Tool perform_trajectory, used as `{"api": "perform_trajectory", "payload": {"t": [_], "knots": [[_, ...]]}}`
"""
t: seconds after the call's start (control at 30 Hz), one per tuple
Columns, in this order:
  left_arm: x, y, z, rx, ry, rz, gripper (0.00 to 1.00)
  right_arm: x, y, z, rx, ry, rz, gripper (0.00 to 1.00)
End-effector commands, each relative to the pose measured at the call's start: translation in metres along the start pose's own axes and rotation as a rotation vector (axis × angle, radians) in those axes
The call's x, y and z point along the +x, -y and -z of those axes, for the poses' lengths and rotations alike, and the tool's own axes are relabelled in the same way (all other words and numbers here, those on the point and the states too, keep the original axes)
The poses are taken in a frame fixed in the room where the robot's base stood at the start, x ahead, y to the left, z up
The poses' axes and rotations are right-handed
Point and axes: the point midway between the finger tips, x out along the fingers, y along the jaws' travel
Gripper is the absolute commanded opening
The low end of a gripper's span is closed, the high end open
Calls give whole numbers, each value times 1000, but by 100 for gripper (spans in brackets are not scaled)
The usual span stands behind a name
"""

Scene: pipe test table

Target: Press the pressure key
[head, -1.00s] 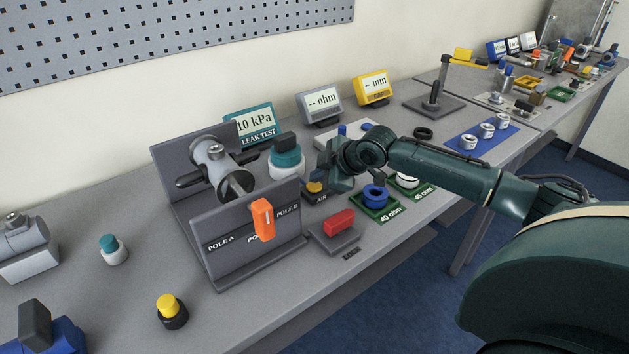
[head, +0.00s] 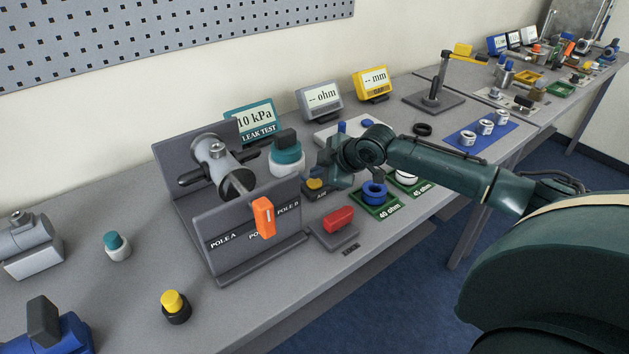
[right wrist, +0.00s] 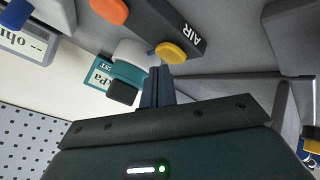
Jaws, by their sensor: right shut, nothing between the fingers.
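The pressure key is a yellow round button (head: 316,184) on a dark block marked AIR, right of the grey pole fixture (head: 240,252). It also shows in the right wrist view (right wrist: 171,53), just past my fingertips. My right gripper (head: 325,172) is above and close beside the key in the head view. In the right wrist view its fingers (right wrist: 155,72) are together and empty. I cannot tell whether they touch the key. The teal leak test display (head: 255,123) reads 10 kPa. My left gripper is not in view.
A white jar with a teal collar (head: 287,158) stands close behind the key. A red block (head: 338,220) on a grey plate is in front. A blue ring (head: 374,193) lies on a green 40 ohm tray to the right.

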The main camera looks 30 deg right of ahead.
Motion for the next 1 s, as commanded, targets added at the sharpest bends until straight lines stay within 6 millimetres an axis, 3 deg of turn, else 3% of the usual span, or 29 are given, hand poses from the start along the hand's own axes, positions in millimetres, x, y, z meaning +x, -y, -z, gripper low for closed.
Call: {"api": "perform_trajectory", "payload": {"t": [1.0], "knots": [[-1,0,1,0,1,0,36,8,6,-5,0,-1,1,0]]}}
